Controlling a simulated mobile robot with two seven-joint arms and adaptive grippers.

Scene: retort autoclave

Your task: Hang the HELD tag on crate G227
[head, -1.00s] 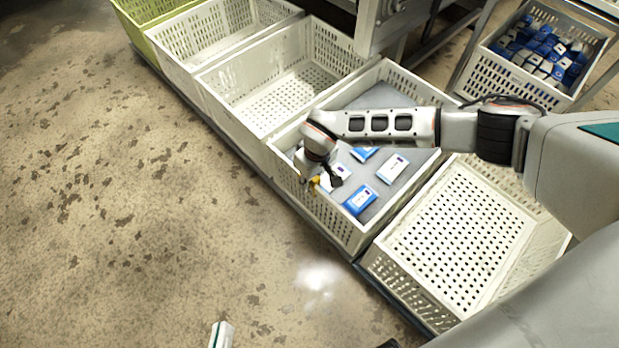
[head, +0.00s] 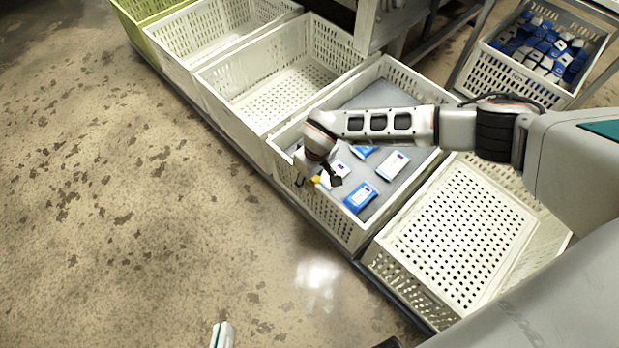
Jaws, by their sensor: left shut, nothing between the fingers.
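My right gripper (head: 318,179) is at the near-left wall of the crate with the grey liner (head: 345,234). Its dark fingers look spread apart, one on each side of a small yellow piece (head: 319,180). The yellow piece is at the crate's rim and may be the tag. I cannot read any writing on it or on the crate, and I cannot tell whether it hangs by itself.
Blue and white packs (head: 360,197) lie on the liner below my right gripper. Empty white crates (head: 452,238) (head: 281,94) stand on both sides in the row, with a green one (head: 147,10) at the far end. A full crate (head: 515,75) is at the back right. The left floor is clear.

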